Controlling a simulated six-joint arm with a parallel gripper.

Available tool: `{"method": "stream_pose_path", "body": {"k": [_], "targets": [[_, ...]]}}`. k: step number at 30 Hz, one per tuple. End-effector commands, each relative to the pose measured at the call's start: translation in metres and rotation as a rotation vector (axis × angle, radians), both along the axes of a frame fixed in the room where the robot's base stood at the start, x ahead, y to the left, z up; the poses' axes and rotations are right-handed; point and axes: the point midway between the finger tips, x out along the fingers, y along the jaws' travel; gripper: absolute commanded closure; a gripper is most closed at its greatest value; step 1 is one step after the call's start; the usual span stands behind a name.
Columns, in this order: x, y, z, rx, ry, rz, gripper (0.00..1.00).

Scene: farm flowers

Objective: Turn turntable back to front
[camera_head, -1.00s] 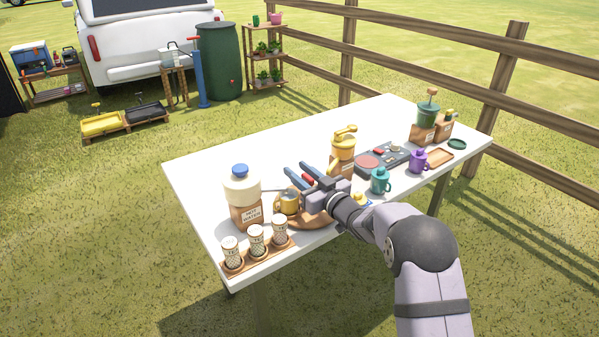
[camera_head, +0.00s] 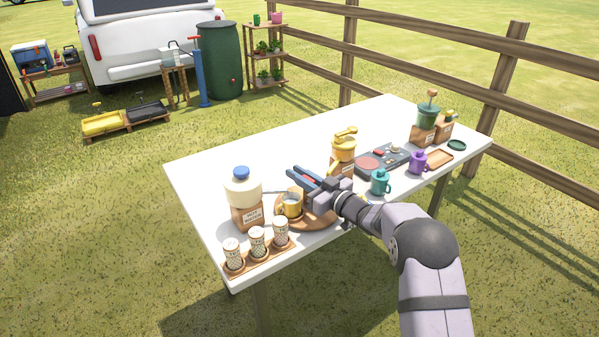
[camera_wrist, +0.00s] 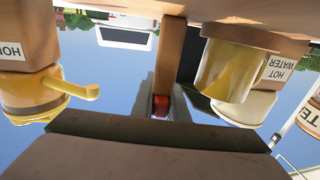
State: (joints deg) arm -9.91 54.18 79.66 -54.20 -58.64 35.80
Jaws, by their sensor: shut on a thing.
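The turntable (camera_head: 318,221) is a round brown wooden disc near the front edge of the white table. A yellow mug (camera_head: 291,206) stands on its left part. My gripper (camera_head: 301,175) reaches low over the disc from the right and hides part of it. In the wrist view, which looks upside down, the disc (camera_wrist: 120,8) runs along the top and a wooden peg (camera_wrist: 172,50) joins it. My gripper (camera_wrist: 163,106) is shut on this peg. The mug (camera_wrist: 228,72) shows close to the right of the peg.
A honey dispenser (camera_head: 343,150) is behind my gripper. A teal mug (camera_head: 380,182) and a purple mug (camera_head: 418,162) stand right. The table's back left (camera_head: 215,160) is clear.

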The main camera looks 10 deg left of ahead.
Motion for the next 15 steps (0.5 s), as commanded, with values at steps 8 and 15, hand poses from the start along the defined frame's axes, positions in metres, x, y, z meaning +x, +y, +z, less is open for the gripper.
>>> {"method": "stream_pose_path", "body": {"k": [8,15], "targets": [[-0.004,0.0023,-0.0001,-0.001,-0.001,0.138,1.0],[-0.0081,0.0042,-0.0017,-0.001,0.0,0.248,1.0]]}}
